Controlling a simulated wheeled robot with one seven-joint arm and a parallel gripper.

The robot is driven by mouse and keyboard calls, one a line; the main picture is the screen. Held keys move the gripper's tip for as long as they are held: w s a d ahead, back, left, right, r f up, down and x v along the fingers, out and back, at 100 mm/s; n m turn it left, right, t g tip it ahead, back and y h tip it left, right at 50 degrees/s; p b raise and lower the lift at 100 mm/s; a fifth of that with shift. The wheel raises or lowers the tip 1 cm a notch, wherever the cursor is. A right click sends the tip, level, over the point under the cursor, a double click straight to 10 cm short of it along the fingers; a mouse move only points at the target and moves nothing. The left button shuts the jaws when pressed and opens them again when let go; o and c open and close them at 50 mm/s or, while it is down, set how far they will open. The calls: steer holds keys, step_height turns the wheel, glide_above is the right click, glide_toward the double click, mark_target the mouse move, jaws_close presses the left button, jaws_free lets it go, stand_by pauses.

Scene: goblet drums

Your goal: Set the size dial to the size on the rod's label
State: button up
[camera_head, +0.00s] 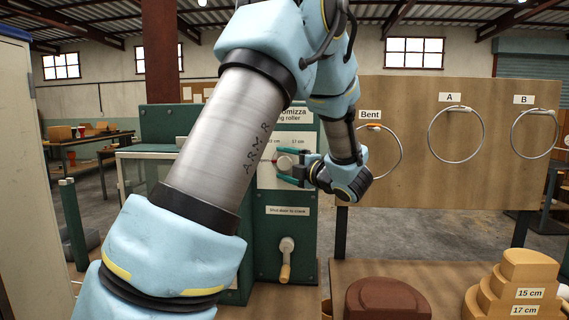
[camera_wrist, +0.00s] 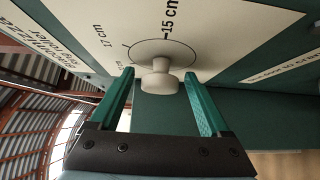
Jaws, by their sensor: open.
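The size dial is a pale round knob (camera_wrist: 157,79) on a white plate of the green ring roller (camera_head: 135,128). In the wrist view, the plate reads "15 cm" and "17 cm" beside the circle around the knob. I cannot tell which mark the dial points to. My gripper (camera_wrist: 159,76) is open, with one green finger on each side of the knob and visible gaps between. In the head view, my gripper (camera_head: 281,165) faces the knob (camera_head: 284,163) from the right. I cannot make out a labelled rod in either view.
A crank (camera_head: 286,260) sticks out below the dial. A brown board (camera_head: 430,180) right of the roller carries rings under signs "Bent", "A" and "B". Stepped wooden blocks (camera_head: 525,268) marked 15 cm and 17 cm and a dark brown block (camera_head: 388,300) stand at front right.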

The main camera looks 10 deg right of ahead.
jaws_close()
steer(key=shift+f, duration=0.1)
stand_by(0.5)
steer(key=shift+b, duration=0.4)
